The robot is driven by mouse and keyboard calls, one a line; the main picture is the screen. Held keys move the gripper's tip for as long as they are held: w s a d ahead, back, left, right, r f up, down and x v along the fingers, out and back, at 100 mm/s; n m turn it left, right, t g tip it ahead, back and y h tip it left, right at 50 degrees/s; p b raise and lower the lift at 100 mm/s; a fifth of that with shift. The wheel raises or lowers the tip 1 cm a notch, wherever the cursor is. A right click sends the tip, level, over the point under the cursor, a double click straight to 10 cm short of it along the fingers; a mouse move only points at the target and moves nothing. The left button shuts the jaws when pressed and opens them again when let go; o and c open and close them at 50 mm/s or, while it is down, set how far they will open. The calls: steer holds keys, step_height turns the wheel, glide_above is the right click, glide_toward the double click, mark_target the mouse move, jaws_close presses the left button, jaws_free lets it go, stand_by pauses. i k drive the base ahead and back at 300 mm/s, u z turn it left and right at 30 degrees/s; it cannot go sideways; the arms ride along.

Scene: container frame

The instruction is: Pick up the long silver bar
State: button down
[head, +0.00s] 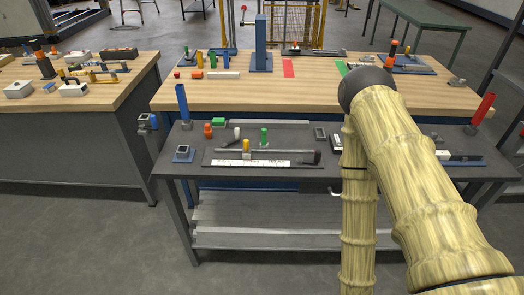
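A long thin silver-grey bar (285,152) lies left to right on a dark plate on the grey front table, just behind a white marked strip (248,163). Another long grey piece (270,124) lies near the back of the same table; I cannot tell for sure which is the named bar. My arm rises at the right and bends down, and its end runs out of the picture at the bottom. My gripper is not in view.
The grey front table (180,163) holds a blue post piece (181,102), an orange-red piece (208,130), a green piece (264,137) and a red cylinder (484,108). A wooden bench (270,97) with several parts stands behind. My arm hides part of the table's right side.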

mark_target(270, 123)
steer(key=z, duration=1.4)
steer(key=i, duration=0.45)
steer(key=u, duration=1.65)
